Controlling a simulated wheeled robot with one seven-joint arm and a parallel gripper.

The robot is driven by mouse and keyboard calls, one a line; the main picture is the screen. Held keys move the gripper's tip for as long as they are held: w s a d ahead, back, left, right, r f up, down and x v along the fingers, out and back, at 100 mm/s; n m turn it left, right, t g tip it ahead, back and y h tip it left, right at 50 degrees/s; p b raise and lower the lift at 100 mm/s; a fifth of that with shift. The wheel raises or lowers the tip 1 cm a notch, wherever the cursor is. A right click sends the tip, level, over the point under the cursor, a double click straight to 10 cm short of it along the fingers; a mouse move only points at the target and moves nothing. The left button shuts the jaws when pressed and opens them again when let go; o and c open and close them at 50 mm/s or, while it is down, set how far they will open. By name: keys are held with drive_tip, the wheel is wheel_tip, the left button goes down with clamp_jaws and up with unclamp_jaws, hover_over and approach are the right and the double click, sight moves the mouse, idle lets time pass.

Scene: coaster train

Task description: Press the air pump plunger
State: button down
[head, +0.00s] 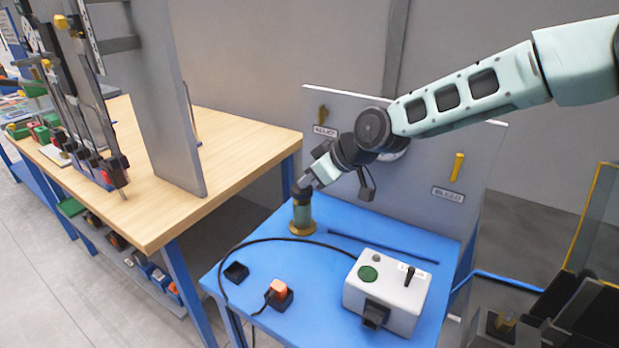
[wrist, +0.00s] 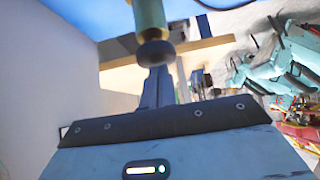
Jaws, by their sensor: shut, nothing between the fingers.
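The air pump (head: 302,218) stands upright on the blue table, a green cylinder with a brass base and a dark knob on top. My gripper (head: 306,182) is shut and empty, right at the top of the pump's dark knob. In the wrist view the pump's green body (wrist: 149,14) and dark knob (wrist: 155,53) show directly beyond the shut fingers of my gripper (wrist: 156,75). The fingertips look in contact with the knob or very close to it; I cannot tell which. The fingers hide part of the knob in the head view.
A grey back panel (head: 415,185) stands behind. A wooden workbench (head: 150,215) is at the left.

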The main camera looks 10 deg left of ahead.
sight(308, 190)
wheel_tip(308, 190, up, 4)
drive_tip(key=shift+r+p, duration=0.15)
drive_tip(key=shift+p, duration=0.8)
drive_tip(key=b+v, duration=0.2)
drive_tip(key=v, duration=0.7)
drive_tip(key=shift+d+b, duration=0.25)
drive_tip(key=shift+b, duration=0.1)
drive_tip(key=shift+s+r, duration=0.1)
